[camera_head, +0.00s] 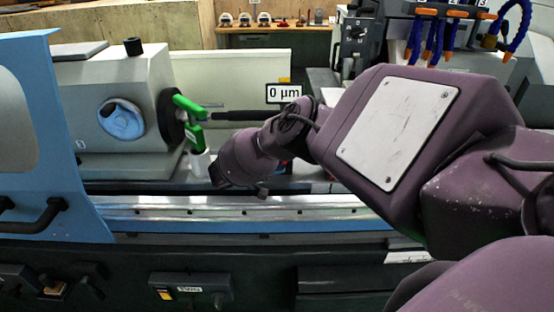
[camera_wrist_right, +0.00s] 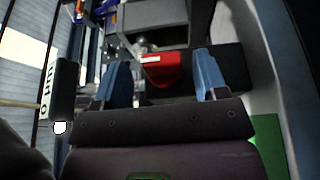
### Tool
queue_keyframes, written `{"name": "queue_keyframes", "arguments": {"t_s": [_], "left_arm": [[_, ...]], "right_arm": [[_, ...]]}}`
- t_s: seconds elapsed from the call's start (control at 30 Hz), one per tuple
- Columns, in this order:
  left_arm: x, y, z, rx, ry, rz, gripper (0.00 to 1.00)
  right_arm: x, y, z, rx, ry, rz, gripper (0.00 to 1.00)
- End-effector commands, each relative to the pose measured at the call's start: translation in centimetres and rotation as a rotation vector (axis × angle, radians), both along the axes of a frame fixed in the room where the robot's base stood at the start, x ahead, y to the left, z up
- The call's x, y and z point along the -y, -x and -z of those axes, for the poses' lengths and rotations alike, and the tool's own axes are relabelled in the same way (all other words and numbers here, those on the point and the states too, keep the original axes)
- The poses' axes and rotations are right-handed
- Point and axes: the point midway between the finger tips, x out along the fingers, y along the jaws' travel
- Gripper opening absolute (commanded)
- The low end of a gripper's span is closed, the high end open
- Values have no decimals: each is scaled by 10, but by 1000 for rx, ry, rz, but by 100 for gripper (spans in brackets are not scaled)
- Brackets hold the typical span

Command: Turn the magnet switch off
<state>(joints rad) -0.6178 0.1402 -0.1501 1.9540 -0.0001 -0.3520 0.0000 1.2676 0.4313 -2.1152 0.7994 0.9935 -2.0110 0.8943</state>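In the right wrist view a red block (camera_wrist_right: 165,71) with a white label sits beyond my right gripper (camera_wrist_right: 162,62). It looks like part of the magnet base, but I cannot make out the switch or its position. The two blue fingers are spread apart on either side of the block in the picture. I cannot tell whether they touch it. In the head view my purple right arm reaches over the grinder bed and hides the gripper and most of the block. My left gripper is not in view.
A "0 µm" display (camera_head: 284,93) stands close to my right wrist. A green clamp (camera_head: 190,106) sits at the workhead (camera_head: 112,105) on the left. The metal rail (camera_head: 230,212) runs below my wrist. A blue guard (camera_head: 40,130) stands at the left edge.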

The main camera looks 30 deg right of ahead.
Motion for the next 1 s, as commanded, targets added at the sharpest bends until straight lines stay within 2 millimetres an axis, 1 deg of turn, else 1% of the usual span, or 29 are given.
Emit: {"name": "queue_keyframes", "arguments": {"t_s": [0.23, 0.37, 0.47, 0.7, 0.9, 1.0], "left_arm": [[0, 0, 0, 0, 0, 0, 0], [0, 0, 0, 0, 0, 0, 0], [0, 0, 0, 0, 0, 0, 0], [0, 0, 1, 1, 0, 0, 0], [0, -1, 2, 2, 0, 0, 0], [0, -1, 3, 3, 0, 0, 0]], "right_arm": [[-1, 0, 1, -1, -1, -1, 66], [-6, -1, 1, -1, -1, -3, 66], [-17, -2, 1, -2, -1, -4, 66], [-56, -9, 1, 0, -1, -5, 66], [-85, -13, 2, 1, -1, -3, 66], [-94, -15, 3, 1, 1, -2, 66]]}}
